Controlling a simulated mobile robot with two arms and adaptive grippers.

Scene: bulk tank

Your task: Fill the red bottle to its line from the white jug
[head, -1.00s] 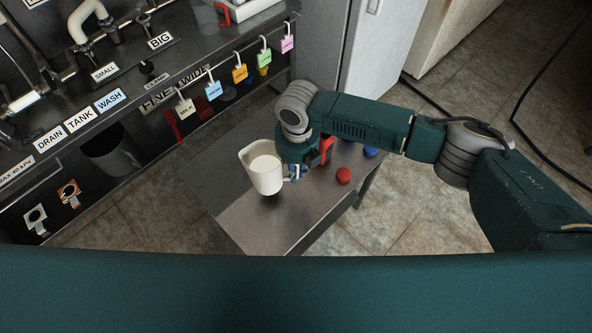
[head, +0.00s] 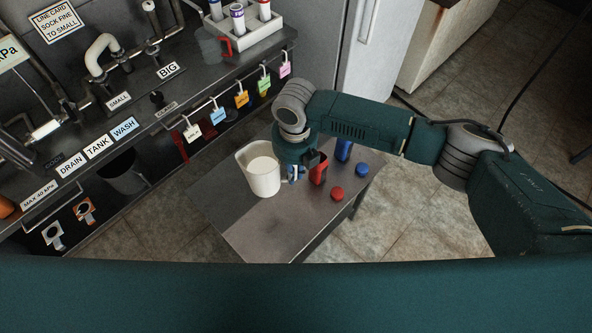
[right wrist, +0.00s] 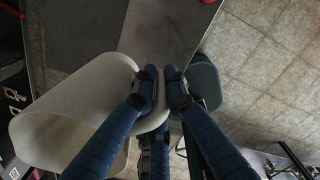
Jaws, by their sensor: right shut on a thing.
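The white jug (head: 262,178) is over the left part of the small steel table (head: 262,226), roughly upright, with a pale surface inside. I cannot tell whether its base touches the table. My right gripper (head: 292,173) is shut on its handle; the right wrist view shows the fingers (right wrist: 163,88) closed there, with the jug's wide mouth (right wrist: 62,135) at left. The red bottle (head: 319,171) stands upright and open just right of the gripper, partly hidden by it. Its line cannot be made out. My left gripper is not in view.
A blue bottle (head: 343,150) stands behind the red one. A red cap (head: 337,194) and a blue cap (head: 361,169) lie at the table's right side. The bench (head: 150,110) with pipes and hanging tags is at left; a tube rack (head: 243,32) stands at its back.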

